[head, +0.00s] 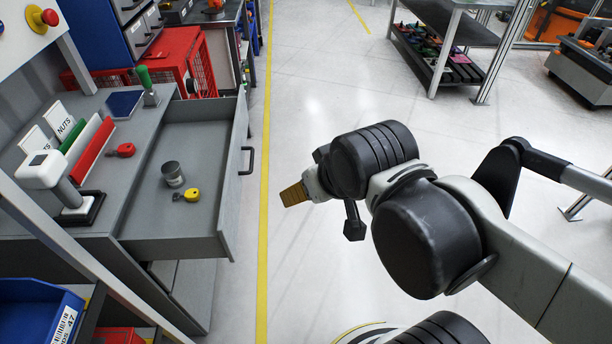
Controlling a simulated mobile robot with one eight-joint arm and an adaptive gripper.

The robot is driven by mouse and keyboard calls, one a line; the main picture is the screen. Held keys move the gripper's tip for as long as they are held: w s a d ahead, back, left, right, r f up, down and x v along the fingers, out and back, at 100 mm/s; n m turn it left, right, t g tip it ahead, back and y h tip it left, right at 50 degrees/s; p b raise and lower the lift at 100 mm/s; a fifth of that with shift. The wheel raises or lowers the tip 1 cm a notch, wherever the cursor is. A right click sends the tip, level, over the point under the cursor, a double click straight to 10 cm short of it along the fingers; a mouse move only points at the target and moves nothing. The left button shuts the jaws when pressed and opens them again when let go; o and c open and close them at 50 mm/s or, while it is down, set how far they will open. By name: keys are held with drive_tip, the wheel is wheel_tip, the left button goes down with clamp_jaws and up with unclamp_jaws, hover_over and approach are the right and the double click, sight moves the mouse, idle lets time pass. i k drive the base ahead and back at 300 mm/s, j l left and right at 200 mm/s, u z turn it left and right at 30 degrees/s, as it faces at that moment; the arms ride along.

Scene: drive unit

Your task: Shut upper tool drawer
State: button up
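The upper tool drawer (190,180) is pulled well out of the grey workbench at the left in the head view. Its front panel (236,175) faces right and bears a dark handle (248,160). A grey metal cup (173,174) and a yellow tape measure (188,195) are in the drawer. My gripper (294,194) is in front of the drawer, to the right of the handle and apart from it. Its tan fingertip pad points left toward the drawer. Whether the fingers are open is hidden by the viewing angle.
On the bench top are a red tape measure (121,150), a red binder (92,150) and a white device (55,175). A lower drawer (188,290) also appears partly out below. A shelf rack (450,45) stands farther back.

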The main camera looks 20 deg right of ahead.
sight(208, 136)
drive_tip(key=i+l+z, duration=0.25)
drive_tip(key=i, duration=0.25)
drive_tip(key=i+z, duration=0.25)
drive_tip(key=i, duration=0.2)
